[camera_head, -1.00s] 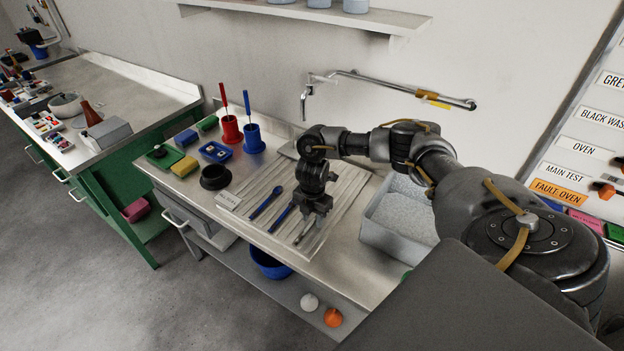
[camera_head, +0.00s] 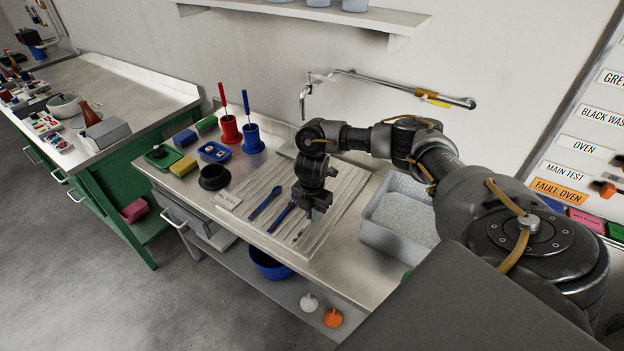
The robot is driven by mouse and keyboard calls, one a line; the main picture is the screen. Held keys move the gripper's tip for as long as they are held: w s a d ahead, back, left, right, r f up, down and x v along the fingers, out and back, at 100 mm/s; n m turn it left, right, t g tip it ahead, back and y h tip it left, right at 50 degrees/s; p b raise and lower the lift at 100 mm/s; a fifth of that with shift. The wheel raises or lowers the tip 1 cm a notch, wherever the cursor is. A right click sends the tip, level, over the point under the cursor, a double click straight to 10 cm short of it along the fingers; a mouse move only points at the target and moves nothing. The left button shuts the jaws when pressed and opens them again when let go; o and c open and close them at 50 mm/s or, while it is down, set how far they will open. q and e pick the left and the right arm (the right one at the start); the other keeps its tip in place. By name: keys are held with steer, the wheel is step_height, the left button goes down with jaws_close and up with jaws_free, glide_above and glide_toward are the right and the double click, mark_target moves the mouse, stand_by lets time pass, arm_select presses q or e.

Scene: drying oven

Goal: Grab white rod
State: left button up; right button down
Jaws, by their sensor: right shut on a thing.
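My right gripper (camera_head: 311,211) is over the right part of the ribbed drying tray (camera_head: 262,184), pointing down. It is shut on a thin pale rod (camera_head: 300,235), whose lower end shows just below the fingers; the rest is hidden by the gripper. I cannot tell whether the rod touches the tray. Two blue-handled tools, a spoon-like one (camera_head: 264,202) and another (camera_head: 282,216), lie on the tray left of the gripper. My left gripper is out of view.
A grey bin (camera_head: 388,243) stands right of the tray. A black ring-shaped dish (camera_head: 214,177), a red holder (camera_head: 230,130) and a blue holder (camera_head: 253,138) stand to the left and behind. A tap pipe (camera_head: 390,84) runs along the wall.

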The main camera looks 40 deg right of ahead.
steer(key=shift+r, duration=0.85)
steer(key=s+a+r+p, duration=0.1)
steer(key=s+a+r, duration=0.6)
steer(key=s+r, duration=0.2)
steer(key=s, duration=0.2)
steer(key=shift+s+a+r+p, duration=0.35)
steer(key=shift+s+p, duration=0.05)
